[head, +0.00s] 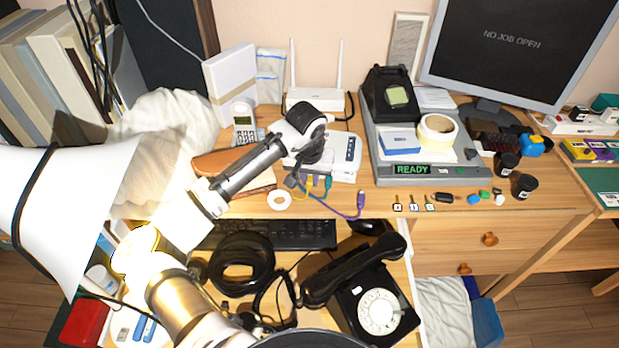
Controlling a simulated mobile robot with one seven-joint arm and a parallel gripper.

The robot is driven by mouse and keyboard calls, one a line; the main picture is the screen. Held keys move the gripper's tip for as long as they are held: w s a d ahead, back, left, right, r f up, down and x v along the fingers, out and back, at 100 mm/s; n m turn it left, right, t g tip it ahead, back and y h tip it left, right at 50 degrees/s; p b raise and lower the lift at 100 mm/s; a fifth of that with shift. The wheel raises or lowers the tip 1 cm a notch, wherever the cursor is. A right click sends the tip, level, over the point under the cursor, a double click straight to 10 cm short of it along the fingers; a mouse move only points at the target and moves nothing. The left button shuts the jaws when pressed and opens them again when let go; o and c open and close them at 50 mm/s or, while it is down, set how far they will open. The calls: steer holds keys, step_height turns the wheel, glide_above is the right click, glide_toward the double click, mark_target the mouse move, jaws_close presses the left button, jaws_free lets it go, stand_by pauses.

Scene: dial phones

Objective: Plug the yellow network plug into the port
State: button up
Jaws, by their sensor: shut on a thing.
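A white network box (343,158) sits on the desk, with its cabled side facing the front edge. The yellow network plug and its yellow cable (309,188) show small at the front of this box. My gripper (297,181) reaches down at the left front of the box and is shut on the yellow plug. The port is too small and too covered by my gripper to make out, so I cannot tell whether the plug touches it. A teal cable (328,183) is beside the yellow one. A purple cable (350,216) runs forward to a loose purple plug (361,198).
A white router with two antennas (317,97) stands behind. A brown case (222,162) and a roll of tape (279,200) lie left. A grey READY device (440,175) is right. Below are a keyboard (290,235), a mouse (370,227) and a black dial phone (375,300).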

steer(key=shift+w+d, duration=0.1)
steer(key=shift+w, duration=0.4)
steer(key=o, duration=0.9)
steer(key=shift+c, duration=0.2)
